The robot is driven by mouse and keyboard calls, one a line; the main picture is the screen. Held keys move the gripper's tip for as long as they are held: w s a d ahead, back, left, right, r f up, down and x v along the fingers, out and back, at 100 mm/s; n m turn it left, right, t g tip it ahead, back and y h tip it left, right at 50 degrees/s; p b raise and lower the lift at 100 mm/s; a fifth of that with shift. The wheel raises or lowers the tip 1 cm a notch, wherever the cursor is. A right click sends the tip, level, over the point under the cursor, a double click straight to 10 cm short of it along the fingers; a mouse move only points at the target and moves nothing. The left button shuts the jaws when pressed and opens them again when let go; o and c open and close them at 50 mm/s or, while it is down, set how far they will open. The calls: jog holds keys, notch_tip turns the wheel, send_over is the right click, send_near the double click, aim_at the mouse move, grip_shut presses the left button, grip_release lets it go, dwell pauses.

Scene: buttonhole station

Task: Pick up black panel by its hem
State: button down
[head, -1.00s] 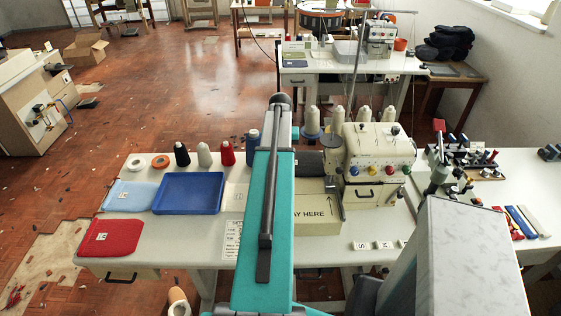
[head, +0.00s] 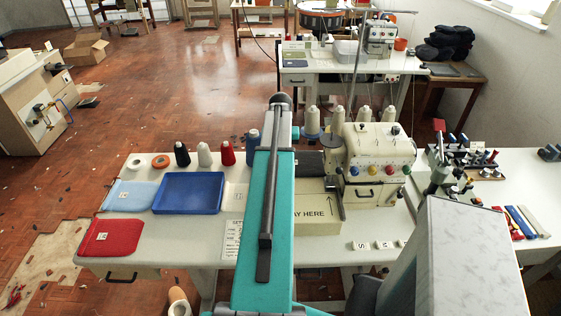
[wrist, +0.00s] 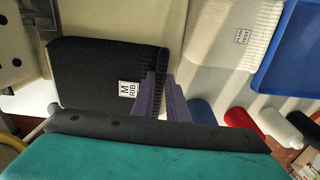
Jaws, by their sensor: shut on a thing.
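The black panel (wrist: 90,75) lies flat in the wrist view, with a white label marked M RIB near its lower right corner. Its ribbed hem (wrist: 155,58) runs along its right side. My gripper (wrist: 161,80) has its purple fingers at the lower part of this hem and is shut on it. In the head view a part of the black panel (head: 308,162) shows between my teal arm and the sewing machine. My arm hides the gripper and the hem there.
A cream panel (wrist: 228,35) with a ribbed edge lies right of the hem, beside the blue tray (head: 187,193). Thread spools (head: 204,154) stand at the table's far edge. The cream sewing machine (head: 375,150) stands close on the right. Red (head: 108,237) and light blue (head: 130,195) panels lie left.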

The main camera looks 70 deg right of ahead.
jog(key=shift+r, duration=0.15)
jog(key=shift+r+p, duration=1.5)
jog(key=shift+r, duration=0.85)
